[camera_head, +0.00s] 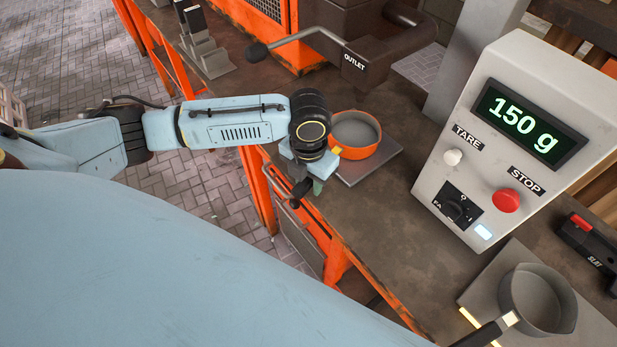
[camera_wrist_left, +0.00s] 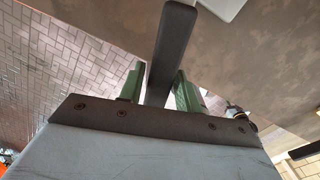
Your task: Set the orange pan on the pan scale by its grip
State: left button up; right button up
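The orange pan (camera_head: 356,152), grey inside, is at a square grey plate (camera_head: 385,160) near the bench's front edge. I cannot tell whether it rests on the plate or hovers just above it. Its dark grip (camera_head: 300,193) points toward the front edge and is partly hidden by my left wrist. My left gripper (camera_head: 311,183) is at the grip; in the left wrist view its green fingers (camera_wrist_left: 160,92) lie close on both sides of the dark grip (camera_wrist_left: 172,45) and appear shut on it. The scale's display (camera_head: 528,118) reads 150 g. My right gripper is not in view.
A grey control box (camera_head: 455,205) with TARE and STOP buttons stands to the right. A grey saucepan (camera_head: 538,300) stands on a plate (camera_head: 490,285) at lower right. An outlet pipe with a lever (camera_head: 310,36) is behind the pan. The bench (camera_head: 385,235) before the box is clear.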

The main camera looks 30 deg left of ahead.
pick_arm(q)
jog(key=shift+o, duration=1.4)
jog(key=shift+s, duration=0.1)
